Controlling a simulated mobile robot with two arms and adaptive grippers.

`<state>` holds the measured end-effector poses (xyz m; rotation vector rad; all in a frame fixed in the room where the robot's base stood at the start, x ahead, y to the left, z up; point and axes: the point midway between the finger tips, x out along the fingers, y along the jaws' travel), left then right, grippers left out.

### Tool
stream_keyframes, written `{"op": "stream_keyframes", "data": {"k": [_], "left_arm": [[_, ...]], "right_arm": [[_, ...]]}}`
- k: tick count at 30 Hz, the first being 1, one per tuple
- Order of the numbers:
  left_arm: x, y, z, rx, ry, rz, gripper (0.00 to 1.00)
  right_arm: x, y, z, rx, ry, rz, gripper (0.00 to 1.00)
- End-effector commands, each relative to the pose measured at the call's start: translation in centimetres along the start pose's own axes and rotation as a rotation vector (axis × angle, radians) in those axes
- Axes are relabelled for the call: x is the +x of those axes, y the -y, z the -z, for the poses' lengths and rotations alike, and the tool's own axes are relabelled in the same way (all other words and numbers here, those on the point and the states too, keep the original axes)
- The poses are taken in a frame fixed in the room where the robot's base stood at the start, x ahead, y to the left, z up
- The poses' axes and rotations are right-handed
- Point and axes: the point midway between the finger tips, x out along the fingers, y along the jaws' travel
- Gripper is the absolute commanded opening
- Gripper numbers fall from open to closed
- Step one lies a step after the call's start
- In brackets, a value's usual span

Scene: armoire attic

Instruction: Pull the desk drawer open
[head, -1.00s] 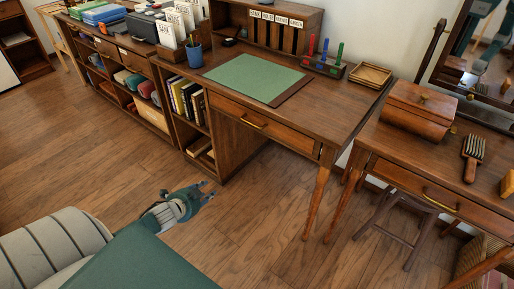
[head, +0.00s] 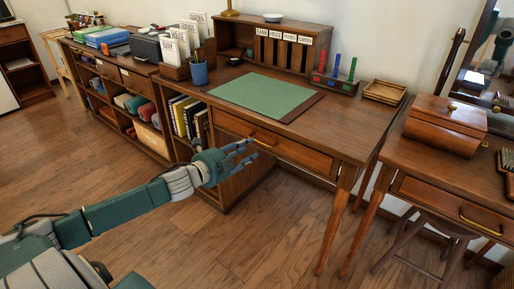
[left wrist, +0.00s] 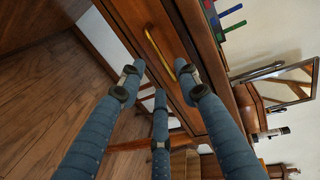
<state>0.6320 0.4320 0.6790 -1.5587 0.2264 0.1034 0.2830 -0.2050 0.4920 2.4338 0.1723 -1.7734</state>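The wooden desk (head: 345,115) stands in the middle of the head view. Its wide drawer (head: 303,154) looks shut, its front flush with the desk. A brass bar handle (head: 262,141) sits on the drawer front, and it also shows in the left wrist view (left wrist: 160,52). My left gripper (head: 243,152) is in front of the drawer, just left of the handle in the head view. In the left wrist view, its three blue fingers (left wrist: 160,82) are spread open and empty. The handle lies beyond the fingertips, with no visible contact. My right gripper is not in view.
A green desk mat (head: 262,93), pen cup (head: 199,72) and small organizer lie on the desktop. Books (head: 187,117) fill the shelf at its left. A second table with a wooden box (head: 445,124) and a stool stand at right. The floor in front is clear.

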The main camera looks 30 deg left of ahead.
Motion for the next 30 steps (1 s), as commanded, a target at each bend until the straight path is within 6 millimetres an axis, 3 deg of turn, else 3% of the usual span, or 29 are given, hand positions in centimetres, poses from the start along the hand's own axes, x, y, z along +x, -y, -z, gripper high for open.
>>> {"op": "stream_keyframes", "data": {"k": [12,27,30], "left_arm": [[4.9,0.1,-0.1,-0.001,0.001,0.002,0.33],[6.0,0.0,0.0,0.001,0.001,-0.001,0.33],[6.0,0.0,0.0,0.001,0.001,-0.001,0.15]], "right_arm": [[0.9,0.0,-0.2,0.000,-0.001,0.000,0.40],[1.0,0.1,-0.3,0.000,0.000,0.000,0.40],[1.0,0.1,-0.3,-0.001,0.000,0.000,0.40]]}}
